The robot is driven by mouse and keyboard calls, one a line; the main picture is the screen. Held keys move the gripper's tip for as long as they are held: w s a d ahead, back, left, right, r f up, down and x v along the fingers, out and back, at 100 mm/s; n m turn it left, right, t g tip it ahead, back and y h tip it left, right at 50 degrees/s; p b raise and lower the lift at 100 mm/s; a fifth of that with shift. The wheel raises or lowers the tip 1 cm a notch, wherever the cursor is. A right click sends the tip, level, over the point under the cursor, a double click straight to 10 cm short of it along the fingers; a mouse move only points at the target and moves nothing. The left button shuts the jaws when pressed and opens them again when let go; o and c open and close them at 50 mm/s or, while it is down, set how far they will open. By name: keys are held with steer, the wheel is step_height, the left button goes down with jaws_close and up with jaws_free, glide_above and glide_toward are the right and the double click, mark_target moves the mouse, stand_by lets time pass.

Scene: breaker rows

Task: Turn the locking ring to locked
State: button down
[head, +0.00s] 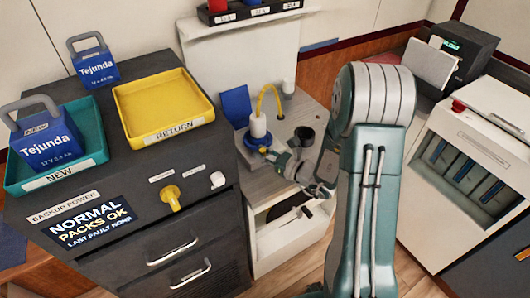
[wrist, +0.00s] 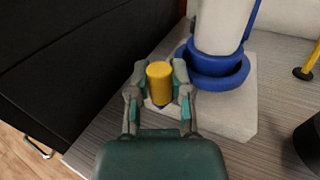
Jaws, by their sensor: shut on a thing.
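The blue locking ring (wrist: 213,78) sits around the base of a white cylinder (wrist: 222,25) on a pale square plate (wrist: 236,122). In the head view the ring (head: 257,142) is small, below the white cylinder (head: 258,126). My gripper (wrist: 159,80) is shut on an upright yellow knob (wrist: 159,87), with one finger on each side of it. The knob stands just left of the ring in the wrist view. Its join to the ring is hidden. In the head view my gripper (head: 275,157) is at the near right of the ring. No lock marking is readable.
A dark cup (head: 304,136) is to the right on the counter. The dark cabinet (head: 222,211) with a yellow tray (head: 170,134) stands close on the left.

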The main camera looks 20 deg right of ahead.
steer(key=shift+a, duration=0.45)
steer(key=shift+w+a, duration=0.1)
steer(key=shift+a, duration=0.15)
steer(key=c, duration=0.5)
jaws_free()
steer(key=shift+c, duration=0.2)
steer(key=v, duration=1.2)
steer(key=shift+w, duration=0.1)
